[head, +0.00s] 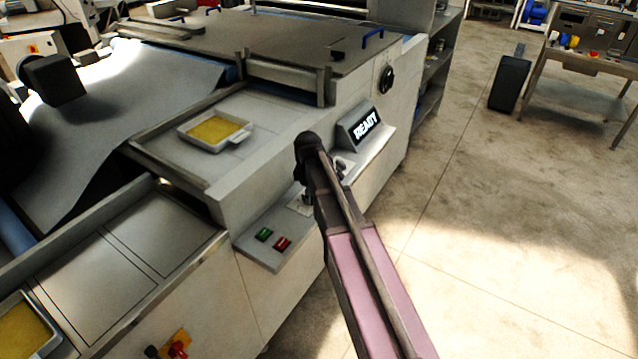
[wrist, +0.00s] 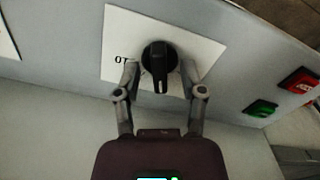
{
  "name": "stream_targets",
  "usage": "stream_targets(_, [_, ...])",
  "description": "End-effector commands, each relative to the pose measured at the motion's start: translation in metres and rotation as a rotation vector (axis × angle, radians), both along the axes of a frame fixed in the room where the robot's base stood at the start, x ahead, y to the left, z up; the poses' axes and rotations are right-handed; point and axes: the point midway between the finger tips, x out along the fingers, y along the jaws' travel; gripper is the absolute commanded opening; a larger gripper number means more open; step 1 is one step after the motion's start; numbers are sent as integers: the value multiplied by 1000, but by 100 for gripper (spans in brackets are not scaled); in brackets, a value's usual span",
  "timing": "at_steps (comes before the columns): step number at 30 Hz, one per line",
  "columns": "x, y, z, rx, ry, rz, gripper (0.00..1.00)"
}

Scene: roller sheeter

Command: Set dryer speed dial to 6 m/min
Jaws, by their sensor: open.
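The dial is a black round knob (wrist: 160,60) with a raised grip bar, on a white label plate (wrist: 120,42) in the wrist view. The bar points toward the bottom of that picture. One marking shows left of the knob and looks like an upside-down 10; other markings are hidden or unreadable. My gripper (wrist: 160,80) is open, with one finger on each side of the knob's bar. I cannot tell whether either finger touches it. In the head view my arm hides the knob and most of the gripper.
A green button (head: 264,234) and a red button (head: 282,243) sit on the ledge left of my arm; the green one is also close right of my fingers in the wrist view (wrist: 262,108). A display (head: 366,127) reads READY. Open floor lies to the right.

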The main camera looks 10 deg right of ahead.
Motion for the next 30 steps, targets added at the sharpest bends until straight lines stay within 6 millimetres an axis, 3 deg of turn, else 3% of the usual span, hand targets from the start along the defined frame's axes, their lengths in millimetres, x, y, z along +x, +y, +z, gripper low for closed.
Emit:
stream_targets(11, [0, 0, 0, 0, 0, -91, 53])
stream_targets(30, [0, 0, 0, 0, 0, -508, 53])
